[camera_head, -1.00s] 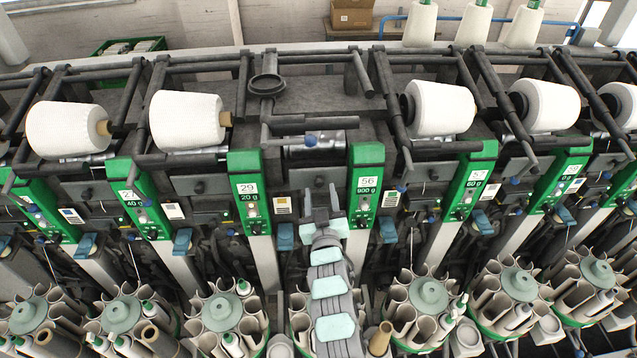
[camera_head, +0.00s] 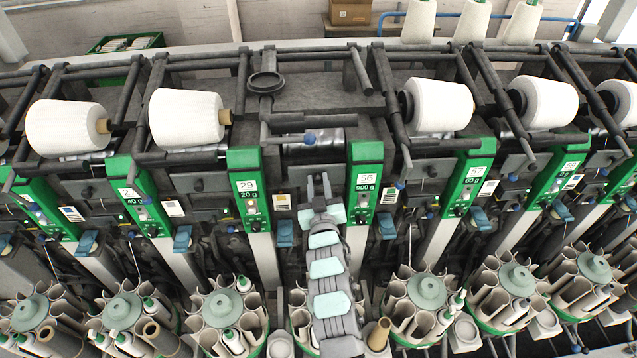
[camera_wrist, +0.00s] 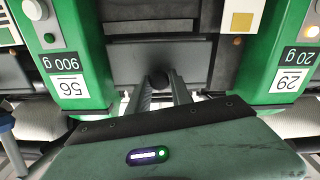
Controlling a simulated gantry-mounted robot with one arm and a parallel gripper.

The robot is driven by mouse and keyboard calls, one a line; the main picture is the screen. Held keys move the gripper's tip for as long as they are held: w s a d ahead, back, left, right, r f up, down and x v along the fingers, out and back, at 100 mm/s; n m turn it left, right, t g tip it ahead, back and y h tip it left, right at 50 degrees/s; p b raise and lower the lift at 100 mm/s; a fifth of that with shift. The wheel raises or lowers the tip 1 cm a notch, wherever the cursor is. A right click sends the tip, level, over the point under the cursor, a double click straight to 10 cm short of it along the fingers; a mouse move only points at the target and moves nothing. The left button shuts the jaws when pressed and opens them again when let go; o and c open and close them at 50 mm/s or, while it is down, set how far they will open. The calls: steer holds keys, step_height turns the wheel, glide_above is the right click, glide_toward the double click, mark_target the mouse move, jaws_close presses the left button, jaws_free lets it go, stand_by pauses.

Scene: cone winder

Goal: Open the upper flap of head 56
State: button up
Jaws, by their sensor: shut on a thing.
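Head 56 has a green panel marked 56 and 900 g (camera_head: 366,185), just right of my gripper; the panel also shows upside down in the wrist view (camera_wrist: 72,75). The dark grey upper flap (camera_wrist: 140,58) lies between this panel and the panel of head 29, with a round black knob (camera_wrist: 160,79) on it. My gripper (camera_head: 318,182) reaches up to the flap from below. In the wrist view its two fingers (camera_wrist: 160,92) are shut on the knob, one on each side. The flap looks closed. In the head view my fingers hide the knob.
The green panel of head 29 (camera_head: 246,190) stands close left of my gripper. Above are dark frame bars and an empty cone place with a dark drum (camera_head: 312,148). White cones (camera_head: 440,106) sit on neighbouring heads. Round bobbin magazines (camera_head: 225,310) stand below.

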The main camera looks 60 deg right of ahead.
jaws_close()
stand_by(0.9)
